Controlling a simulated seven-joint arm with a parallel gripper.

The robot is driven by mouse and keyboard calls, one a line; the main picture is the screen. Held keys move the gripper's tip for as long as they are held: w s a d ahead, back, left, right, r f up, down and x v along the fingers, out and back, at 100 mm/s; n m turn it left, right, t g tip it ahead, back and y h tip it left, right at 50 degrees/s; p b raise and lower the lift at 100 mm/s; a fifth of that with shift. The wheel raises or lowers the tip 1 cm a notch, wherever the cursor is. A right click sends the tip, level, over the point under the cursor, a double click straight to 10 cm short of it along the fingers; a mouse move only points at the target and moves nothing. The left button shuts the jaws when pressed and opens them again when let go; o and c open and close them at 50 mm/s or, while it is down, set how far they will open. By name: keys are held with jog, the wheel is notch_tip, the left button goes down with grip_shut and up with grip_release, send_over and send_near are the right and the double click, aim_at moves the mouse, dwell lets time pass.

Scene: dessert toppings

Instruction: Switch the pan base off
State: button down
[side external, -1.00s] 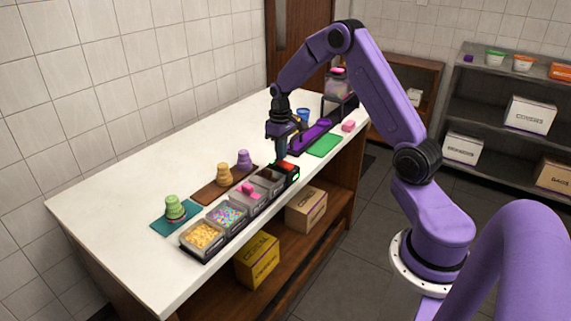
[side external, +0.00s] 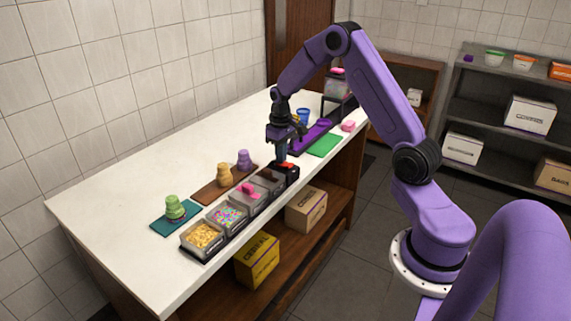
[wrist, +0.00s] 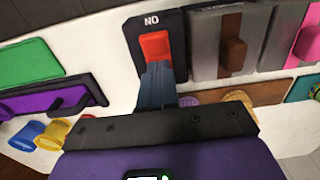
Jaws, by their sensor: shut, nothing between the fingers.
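The black pan base (side external: 206,261) runs along the counter's front edge, holding a row of topping pans. Its switch end carries a red rocker switch (side external: 287,167), which also shows in the wrist view (wrist: 156,44) beside a light label that reads "NO" in the picture. No green light shows on the base. My gripper (side external: 281,158) points down at the switch end with its fingers shut and empty. In the wrist view my fingertips (wrist: 157,66) cover the near part of the red switch; I cannot tell whether they touch it.
The pans hold yellow bits (side external: 204,235) and coloured sprinkles (side external: 227,215); others have a pink scoop (side external: 250,190) and a brown handle. Stacked green (side external: 175,208), yellow (side external: 224,175) and purple cups (side external: 244,159) stand behind. A green mat (side external: 324,145) and purple tray lie to the right.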

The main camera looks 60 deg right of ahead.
notch_tip(320, 180, up, 7)
dwell(0.9)
jog(key=s+a+r+n, duration=0.3)
jog(key=s+a, duration=0.2)
jog(key=a, duration=0.5)
jog(key=s+a+r+n, duration=0.25)
jog(key=s+a, duration=0.35)
jog(key=a, duration=0.4)
jog(key=s+a+n, duration=0.2)
jog(key=s+n, duration=0.1)
jog(key=s, duration=0.8)
jog(key=s+a+n, duration=0.2)
jog(key=s+n, duration=0.2)
jog(key=s, duration=0.7)
jog(key=shift+a+r, duration=0.25)
jog(key=shift+a, duration=0.15)
